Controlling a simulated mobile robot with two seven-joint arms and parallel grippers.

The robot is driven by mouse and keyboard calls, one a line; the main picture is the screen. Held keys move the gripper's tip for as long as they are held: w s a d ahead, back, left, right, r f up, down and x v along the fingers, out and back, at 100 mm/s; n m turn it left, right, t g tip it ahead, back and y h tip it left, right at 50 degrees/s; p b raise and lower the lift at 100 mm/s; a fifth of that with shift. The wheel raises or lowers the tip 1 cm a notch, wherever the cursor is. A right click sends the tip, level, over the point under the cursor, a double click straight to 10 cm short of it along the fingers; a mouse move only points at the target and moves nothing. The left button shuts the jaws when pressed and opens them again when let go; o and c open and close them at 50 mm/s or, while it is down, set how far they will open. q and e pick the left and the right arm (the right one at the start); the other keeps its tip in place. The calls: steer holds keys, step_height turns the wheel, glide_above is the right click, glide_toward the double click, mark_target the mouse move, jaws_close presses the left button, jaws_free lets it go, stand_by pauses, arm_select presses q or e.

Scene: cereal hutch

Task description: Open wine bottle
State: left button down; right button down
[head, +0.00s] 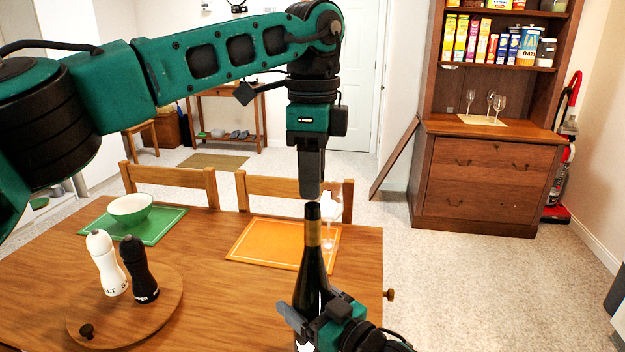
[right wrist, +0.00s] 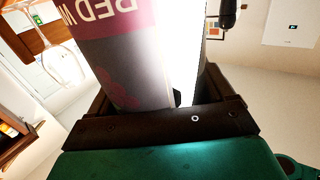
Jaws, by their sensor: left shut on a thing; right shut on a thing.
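A dark wine bottle (head: 311,265) with a gold band on its neck stands upright at the table's right front. My right gripper (head: 320,322) is shut around its lower body. The right wrist view shows the bottle (right wrist: 125,60) close up, between the dark fingers, with a maroon label reading "RED W". My left gripper (head: 311,190) points straight down over the bottle's mouth, its fingertips at or just above the dark top. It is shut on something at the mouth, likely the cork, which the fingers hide. I cannot tell whether the fingertips touch the bottle.
The wooden table (head: 215,300) holds an orange placemat (head: 265,241), a green placemat (head: 165,228) with a bowl (head: 130,208), and salt (head: 106,262) and pepper (head: 138,268) mills on a round board (head: 165,318). Chairs stand behind. A hutch (head: 485,185) stands at the back right.

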arm_select(q)
steer(key=shift+r, duration=1.45)
arm_select(e)
jaws_free()
